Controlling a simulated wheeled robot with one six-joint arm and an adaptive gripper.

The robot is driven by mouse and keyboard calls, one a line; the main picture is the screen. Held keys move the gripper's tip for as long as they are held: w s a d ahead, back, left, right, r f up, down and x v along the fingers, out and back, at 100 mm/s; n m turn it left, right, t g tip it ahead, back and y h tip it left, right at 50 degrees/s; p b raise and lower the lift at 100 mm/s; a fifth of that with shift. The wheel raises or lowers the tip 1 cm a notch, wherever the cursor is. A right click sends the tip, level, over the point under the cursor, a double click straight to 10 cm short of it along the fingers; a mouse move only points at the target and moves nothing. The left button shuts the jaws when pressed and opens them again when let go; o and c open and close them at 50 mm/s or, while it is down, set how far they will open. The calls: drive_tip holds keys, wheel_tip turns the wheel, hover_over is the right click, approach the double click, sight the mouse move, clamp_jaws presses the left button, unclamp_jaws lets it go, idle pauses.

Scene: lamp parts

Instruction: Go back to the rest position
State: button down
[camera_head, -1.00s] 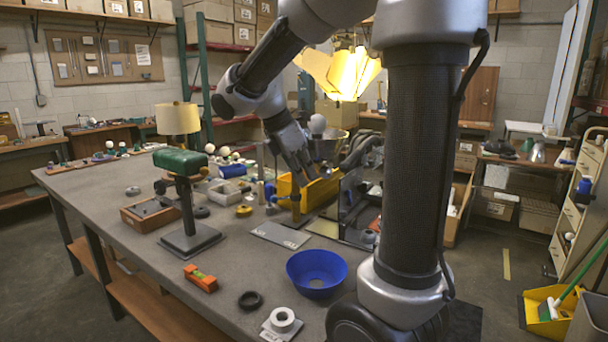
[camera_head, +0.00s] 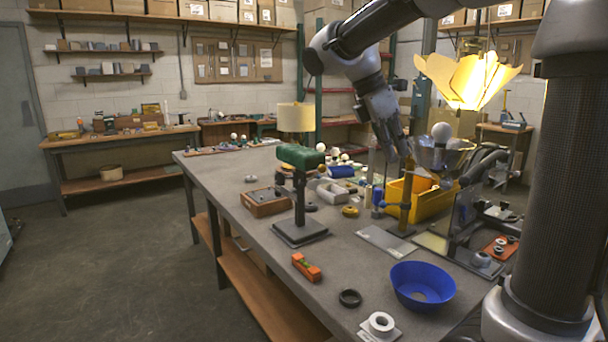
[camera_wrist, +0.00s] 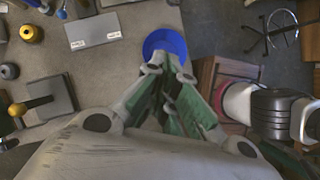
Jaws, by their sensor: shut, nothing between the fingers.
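My gripper (camera_head: 400,152) hangs at the end of my raised arm, above the far right part of the workbench in the head view. Its fingers point down near the yellow bin, and it appears apart from it. In the wrist view my gripper's fingers (camera_wrist: 168,68) are together with nothing between them. They partly cover the blue bowl (camera_wrist: 164,42) in that view. The blue bowl (camera_head: 422,286) sits on the bench near its front edge.
A lit lamp shade (camera_head: 468,78) hangs close to my arm. Open floor (camera_head: 110,260) lies to the left.

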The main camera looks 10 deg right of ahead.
drive_tip(key=s+a+f+m+t+y, duration=0.1)
drive_tip(key=s+a+f+m+y, duration=0.15)
drive_tip(key=s+f+m, duration=0.45)
drive_tip(key=s+d+f+m+t+y, duration=0.2)
drive_tip(key=s+d+m+t, duration=0.2)
drive_tip(key=s+m, duration=0.5)
drive_tip(key=shift+s+d+f+m+y, duration=0.3)
drive_tip(key=shift+s+f+y, duration=0.1)
drive_tip(key=shift+s, duration=0.45)
drive_tip(key=shift+a, duration=0.15)
